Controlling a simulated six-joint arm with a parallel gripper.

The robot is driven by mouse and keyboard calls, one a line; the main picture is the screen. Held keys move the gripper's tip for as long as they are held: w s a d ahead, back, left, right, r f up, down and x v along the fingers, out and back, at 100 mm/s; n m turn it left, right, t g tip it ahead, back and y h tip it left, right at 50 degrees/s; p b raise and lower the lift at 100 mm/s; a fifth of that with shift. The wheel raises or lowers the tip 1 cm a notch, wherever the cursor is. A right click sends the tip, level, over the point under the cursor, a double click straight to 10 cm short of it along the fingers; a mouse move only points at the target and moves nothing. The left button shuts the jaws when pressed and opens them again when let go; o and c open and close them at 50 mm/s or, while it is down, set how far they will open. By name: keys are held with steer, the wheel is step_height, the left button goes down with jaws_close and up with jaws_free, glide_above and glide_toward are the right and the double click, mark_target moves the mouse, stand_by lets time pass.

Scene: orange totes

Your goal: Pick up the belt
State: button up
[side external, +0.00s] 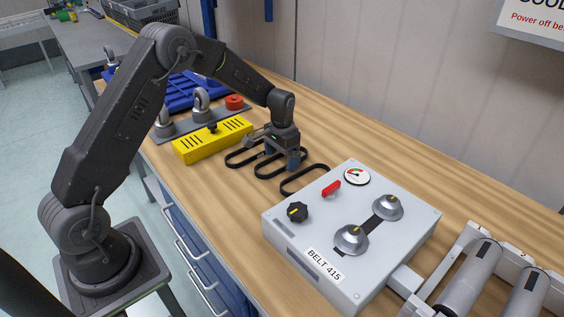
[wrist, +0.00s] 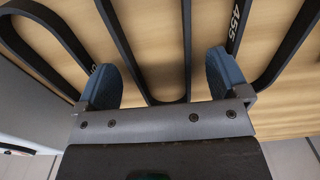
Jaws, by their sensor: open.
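Several black belts lie as long loops side by side on the wooden bench: a left belt (side external: 229,160), a middle belt (side external: 257,173) and a right belt (side external: 285,189). My gripper (side external: 281,162) is open above them, fingers pointing down. In the wrist view my gripper (wrist: 162,68) has its blue fingers on either side of the middle belt's rounded end (wrist: 167,101). A belt with the white print "455" (wrist: 235,20) runs down to the right finger. Another loop (wrist: 45,28) lies at left. Whether the fingers touch the belts or bench cannot be told.
A grey control box (side external: 290,245) labelled "BELT 415" stands close to the right belt. A yellow slotted block (side external: 213,140) is close on the left, with a grey plate of hooked weights and a blue tray behind. Rollers (side external: 470,280) stand at front right.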

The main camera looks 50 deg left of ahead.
steer(key=shift+f, duration=0.3)
steer(key=shift+c, duration=0.3)
steer(key=c, duration=0.9)
steer(key=shift+r, duration=0.2)
steer(key=shift+c, duration=0.2)
steer(key=shift+r, duration=0.3)
steer(key=r, duration=0.4)
steer(key=shift+s+a, duration=0.2)
steer(key=shift+a, duration=0.2)
steer(key=s+a+r, duration=0.6)
steer(key=s+a, duration=0.1)
steer(key=a, duration=0.1)
steer(key=shift+a, duration=0.2)
